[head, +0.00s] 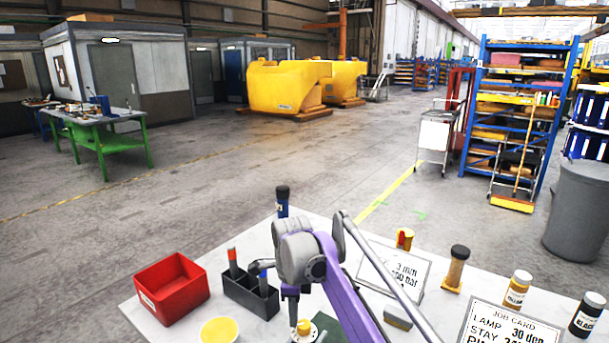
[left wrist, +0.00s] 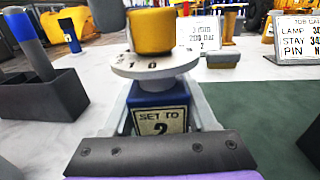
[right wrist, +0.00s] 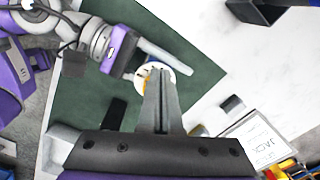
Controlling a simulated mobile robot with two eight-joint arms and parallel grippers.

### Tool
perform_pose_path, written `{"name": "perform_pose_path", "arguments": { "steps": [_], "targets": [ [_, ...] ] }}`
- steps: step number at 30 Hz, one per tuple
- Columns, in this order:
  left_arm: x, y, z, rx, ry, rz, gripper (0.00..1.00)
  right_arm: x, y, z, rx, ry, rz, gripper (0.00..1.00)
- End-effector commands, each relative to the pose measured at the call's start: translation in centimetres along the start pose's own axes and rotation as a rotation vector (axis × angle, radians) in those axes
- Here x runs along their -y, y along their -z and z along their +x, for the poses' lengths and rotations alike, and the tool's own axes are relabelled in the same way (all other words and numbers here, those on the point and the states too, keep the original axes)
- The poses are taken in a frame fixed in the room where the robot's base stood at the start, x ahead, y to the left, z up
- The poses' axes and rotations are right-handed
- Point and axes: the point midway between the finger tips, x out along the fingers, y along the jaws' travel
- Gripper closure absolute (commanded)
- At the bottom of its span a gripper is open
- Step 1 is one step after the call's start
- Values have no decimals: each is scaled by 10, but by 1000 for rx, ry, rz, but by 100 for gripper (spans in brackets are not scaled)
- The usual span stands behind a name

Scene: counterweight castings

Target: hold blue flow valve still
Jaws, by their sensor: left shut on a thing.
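The blue flow valve (left wrist: 160,97) stands upright, with a "SET TO 2" label, a white numbered dial (left wrist: 150,64) and a yellow knob (left wrist: 152,32) on top. The knob also shows in the head view (head: 304,327). My left gripper (left wrist: 163,108) is shut on the valve's blue body, one finger on each side below the dial. In the right wrist view my left gripper (right wrist: 143,68) reaches in from the left to the valve. My right gripper (right wrist: 160,76) has its fingers together; they point at the dial and partly cover it. Contact cannot be told.
A dark green mat (right wrist: 105,80) lies under the valve on the white table. A black holder (head: 250,293) with upright tools and a red bin (head: 171,288) stand to the left. A yellow cup (head: 219,331) is in front. Cards and bottles stand to the right, including a job card (head: 510,325).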

Motion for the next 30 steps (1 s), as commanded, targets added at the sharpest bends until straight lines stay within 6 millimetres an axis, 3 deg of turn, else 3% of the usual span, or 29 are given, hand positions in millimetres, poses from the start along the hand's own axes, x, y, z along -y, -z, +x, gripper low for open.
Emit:
{"name": "perform_pose_path", "arguments": {
  "steps": [5,18,30],
  "targets": [
    [-1,0,0,-1,-2,2,100,0,-4,-6,2,-1,-1,100],
    [0,0,0,-1,0,4,100,0,-5,-55,4,-2,-1,100],
    [0,0,0,-1,0,4,100,-2,-4,-62,5,-2,-2,100]
  ]
}}
